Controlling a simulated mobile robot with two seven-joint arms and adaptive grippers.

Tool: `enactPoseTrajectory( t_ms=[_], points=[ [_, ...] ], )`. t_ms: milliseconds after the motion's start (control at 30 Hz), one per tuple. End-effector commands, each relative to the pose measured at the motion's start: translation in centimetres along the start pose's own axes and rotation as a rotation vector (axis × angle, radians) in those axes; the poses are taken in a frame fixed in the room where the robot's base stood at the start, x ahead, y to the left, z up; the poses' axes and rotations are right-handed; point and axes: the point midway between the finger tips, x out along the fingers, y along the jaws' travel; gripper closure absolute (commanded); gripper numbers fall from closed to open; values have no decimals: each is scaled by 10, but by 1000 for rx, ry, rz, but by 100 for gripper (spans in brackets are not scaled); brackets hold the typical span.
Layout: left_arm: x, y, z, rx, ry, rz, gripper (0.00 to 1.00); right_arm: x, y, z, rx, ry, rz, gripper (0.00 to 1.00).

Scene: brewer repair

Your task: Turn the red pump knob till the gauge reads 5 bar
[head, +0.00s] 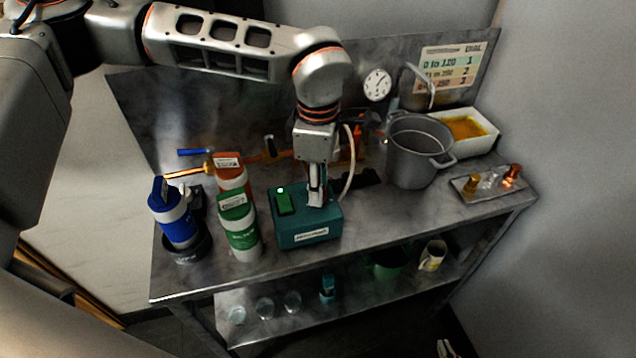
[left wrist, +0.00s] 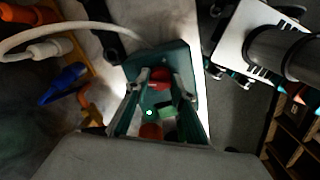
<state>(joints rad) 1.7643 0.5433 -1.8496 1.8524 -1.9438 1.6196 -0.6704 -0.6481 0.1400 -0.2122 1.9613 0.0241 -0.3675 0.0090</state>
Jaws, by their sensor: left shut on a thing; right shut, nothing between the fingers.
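The teal pump box (head: 304,232) stands on the metal bench, with a lit green switch (head: 283,202) on its left part. My left gripper (head: 316,200) points down onto its right part. In the left wrist view, the red knob (left wrist: 160,76) sits between the fingertips of my left gripper (left wrist: 160,80), which is shut on it. In the head view the gripper hides the knob. A round white dial (head: 377,85) with black marks is on the back panel; its reading is too small to make out. My right gripper (head: 445,348) shows only at the bottom edge.
Green (head: 239,228), orange-topped (head: 230,172) and blue (head: 174,218) bottles stand left of the pump. A white hose (head: 350,165) rises close behind the gripper. A grey pot (head: 418,153), a white tray (head: 486,141) and a small plate with fittings (head: 468,194) are at right.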

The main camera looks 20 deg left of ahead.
Motion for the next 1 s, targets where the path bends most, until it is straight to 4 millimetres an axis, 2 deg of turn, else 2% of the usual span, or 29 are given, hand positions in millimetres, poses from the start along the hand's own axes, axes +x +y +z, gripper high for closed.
enactPoseTrajectory(
  t_ms=[500, 1000],
  points=[
    [-3, 1, 1, 429, -2, 5, 98, -6, 1, -10, 0, 1, 0, 100],
    [-2, 2, 1, 586, -1, 5, 98, -9, 2, -16, 0, 5, 1, 100]
  ],
)
